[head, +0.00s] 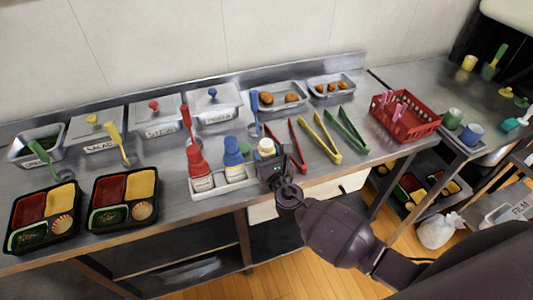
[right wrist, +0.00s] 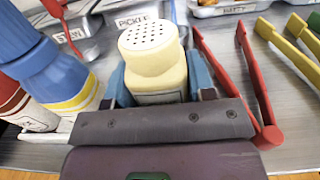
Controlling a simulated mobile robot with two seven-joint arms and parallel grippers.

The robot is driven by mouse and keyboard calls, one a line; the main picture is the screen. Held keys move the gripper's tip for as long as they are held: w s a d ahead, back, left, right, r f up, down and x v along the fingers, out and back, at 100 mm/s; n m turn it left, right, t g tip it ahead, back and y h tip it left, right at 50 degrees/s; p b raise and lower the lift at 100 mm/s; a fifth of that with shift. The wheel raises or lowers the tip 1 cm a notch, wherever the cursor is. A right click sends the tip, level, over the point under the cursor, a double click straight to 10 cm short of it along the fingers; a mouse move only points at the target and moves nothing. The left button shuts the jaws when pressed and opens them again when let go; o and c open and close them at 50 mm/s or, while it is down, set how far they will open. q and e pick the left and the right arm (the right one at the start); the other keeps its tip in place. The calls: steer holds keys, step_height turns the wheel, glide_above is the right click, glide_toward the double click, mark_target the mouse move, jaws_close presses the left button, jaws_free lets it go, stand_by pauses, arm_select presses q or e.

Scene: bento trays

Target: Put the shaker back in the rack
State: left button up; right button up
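The cream shaker (head: 266,147), with a holed top, is at the right end of the white rack (head: 208,193). My right gripper (head: 273,168) is at the shaker from the front right and hides its lower part. In the right wrist view the shaker (right wrist: 155,65) stands upright between the two blue-tipped fingers, which press close on both sides. I cannot tell whether its base is inside the rack's right slot. A red bottle (head: 199,166) and a blue bottle (head: 233,159) stand in the rack. My left gripper is not in view.
Red tongs (head: 299,141), yellow tongs (head: 321,138) and green tongs (head: 346,130) lie right of the shaker. Two bento trays (head: 124,197) lie at the left. Lidded containers (head: 157,115) line the back. A red basket (head: 405,116) stands at the right.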

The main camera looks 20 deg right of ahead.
steer(key=shift+f+b, duration=0.6)
steer(key=shift+f, duration=0.2)
steer(key=o, duration=0.7)
steer(key=shift+c, duration=0.2)
steer(key=shift+s, duration=0.5)
steer(key=s, duration=0.9)
steer(key=shift+s+d, duration=0.25)
steer(key=shift+s, duration=0.15)
